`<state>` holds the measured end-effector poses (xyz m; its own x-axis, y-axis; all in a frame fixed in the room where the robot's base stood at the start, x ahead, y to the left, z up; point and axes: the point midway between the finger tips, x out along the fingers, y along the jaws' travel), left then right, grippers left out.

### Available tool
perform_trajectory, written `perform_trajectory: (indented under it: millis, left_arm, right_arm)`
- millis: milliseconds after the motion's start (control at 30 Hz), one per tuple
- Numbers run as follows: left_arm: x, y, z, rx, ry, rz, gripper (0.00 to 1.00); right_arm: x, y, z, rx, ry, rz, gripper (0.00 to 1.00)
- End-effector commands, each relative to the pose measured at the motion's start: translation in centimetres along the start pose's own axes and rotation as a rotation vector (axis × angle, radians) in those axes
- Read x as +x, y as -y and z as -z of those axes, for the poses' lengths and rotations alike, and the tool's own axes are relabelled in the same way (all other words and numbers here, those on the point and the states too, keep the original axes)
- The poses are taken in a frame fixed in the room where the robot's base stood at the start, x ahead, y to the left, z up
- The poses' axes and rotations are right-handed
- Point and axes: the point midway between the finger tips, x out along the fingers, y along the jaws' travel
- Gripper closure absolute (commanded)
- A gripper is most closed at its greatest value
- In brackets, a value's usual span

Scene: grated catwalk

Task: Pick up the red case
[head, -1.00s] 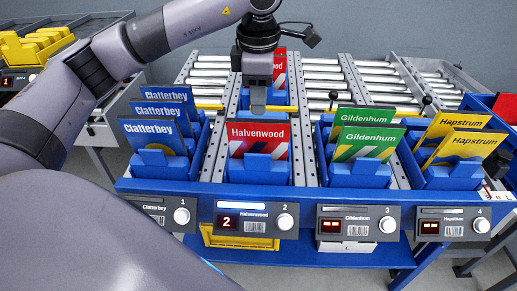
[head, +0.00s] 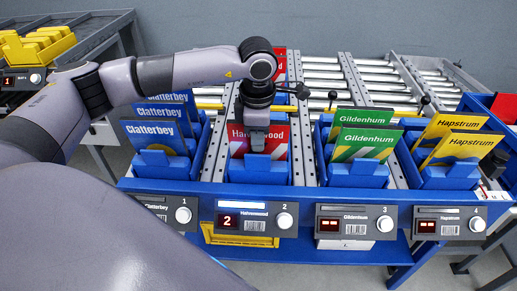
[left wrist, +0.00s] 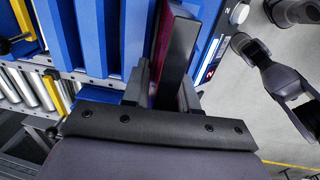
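The red case (head: 276,141), lettered Halvenwood, stands upright in the blue bin of slot 2, its lower part behind the bin's front wall. My left gripper (head: 257,146) points down at the top middle of it and hides part of the lettering. In the left wrist view the case (left wrist: 179,42) shows as a dark edge with a reddish side. It lies between the two fingers of my left gripper (left wrist: 163,90). The fingers look apart, with no clear grip on it. My right gripper is not in the head view.
Blue Clatterbey cases (head: 158,135) stand to the left; green Gildenhum cases (head: 362,143) and yellow Hapstrum cases (head: 462,146) stand to the right. Another red item shows behind my left arm. Numbered panels line the blue front edge (head: 310,195). Rollers (head: 370,75) lie behind.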

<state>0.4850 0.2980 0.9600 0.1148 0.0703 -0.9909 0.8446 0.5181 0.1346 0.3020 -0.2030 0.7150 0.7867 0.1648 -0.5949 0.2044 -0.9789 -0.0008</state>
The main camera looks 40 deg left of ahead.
Motion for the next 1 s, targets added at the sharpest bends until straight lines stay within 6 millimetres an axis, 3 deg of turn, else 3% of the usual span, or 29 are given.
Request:
perform_trajectory:
  millis: [33, 67, 133, 633, 767, 1000]
  left_arm:
    - [0.0, 0.0, 0.0, 0.0, 0.0, 0.0, 0.72]
    - [0.0, 0.0, 0.0, 0.0, 0.0, 0.0, 0.79]
    - [0.0, 0.0, 0.0, 0.0, 0.0, 0.0, 1.0]
    - [-1.0, -0.2, -0.1, 0.0, 0.002, -0.001, 1.0]
    - [-2.5, -0.4, -0.1, 0.0, 0.003, -0.003, 1.0]
    - [-7.4, -1.1, -0.1, 0.0, 0.004, -0.005, 1.0]
  right_arm:
    - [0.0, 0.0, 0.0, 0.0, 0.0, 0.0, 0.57]
    - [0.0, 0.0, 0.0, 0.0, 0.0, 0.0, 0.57]
    - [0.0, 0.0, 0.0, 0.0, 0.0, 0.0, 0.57]
    - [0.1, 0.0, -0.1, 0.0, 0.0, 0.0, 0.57]
    - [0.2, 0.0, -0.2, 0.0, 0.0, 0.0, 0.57]
    - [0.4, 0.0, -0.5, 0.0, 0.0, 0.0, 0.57]
